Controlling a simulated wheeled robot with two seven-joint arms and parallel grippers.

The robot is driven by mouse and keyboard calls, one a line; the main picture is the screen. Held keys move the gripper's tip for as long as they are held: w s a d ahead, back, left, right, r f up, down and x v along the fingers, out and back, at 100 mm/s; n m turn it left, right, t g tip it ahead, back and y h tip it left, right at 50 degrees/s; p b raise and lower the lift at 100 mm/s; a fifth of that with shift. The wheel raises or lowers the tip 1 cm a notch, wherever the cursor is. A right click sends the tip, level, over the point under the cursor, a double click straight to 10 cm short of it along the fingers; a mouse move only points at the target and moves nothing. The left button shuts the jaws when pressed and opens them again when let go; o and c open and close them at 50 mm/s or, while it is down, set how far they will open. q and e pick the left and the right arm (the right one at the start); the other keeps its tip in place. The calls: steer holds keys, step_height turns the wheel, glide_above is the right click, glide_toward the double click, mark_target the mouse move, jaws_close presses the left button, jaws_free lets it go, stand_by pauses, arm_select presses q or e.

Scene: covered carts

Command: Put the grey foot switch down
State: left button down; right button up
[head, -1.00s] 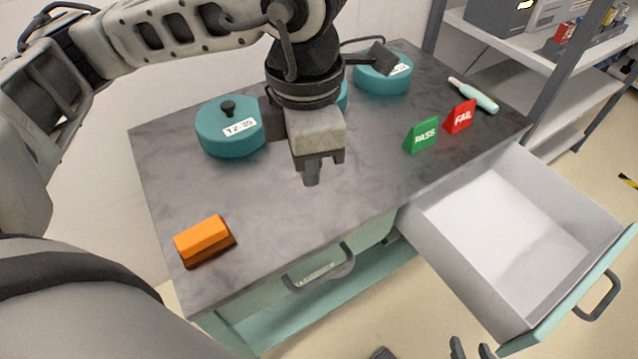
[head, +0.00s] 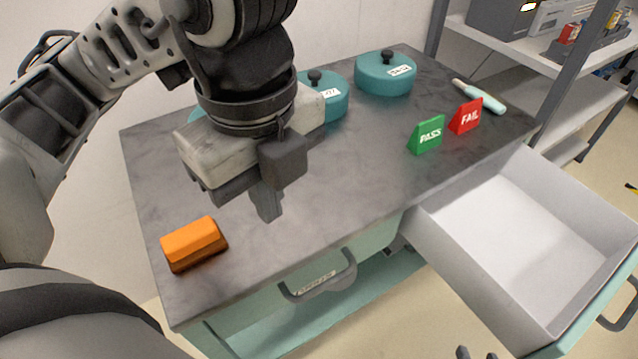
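I cannot make out a grey foot switch in the head view. My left gripper (head: 267,203) hangs over the middle of the dark cart top (head: 330,205), fingers pointing down. Its fingers show together as one narrow tip, with nothing visible between or below them. My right gripper (head: 476,354) shows only as two dark fingertips at the bottom edge, apart, with no object visible between them. The rest of it is out of frame.
An orange block (head: 193,243) lies at the near left corner. Teal covered pots (head: 384,75) stand at the back. Green PASS (head: 427,135) and red FAIL (head: 466,117) signs stand at right. An empty white drawer (head: 510,235) juts out. The front middle top is clear.

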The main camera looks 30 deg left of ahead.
arm_select(q)
steer(key=shift+s+n, duration=0.15)
steer(key=shift+n, duration=0.35)
stand_by(0.4)
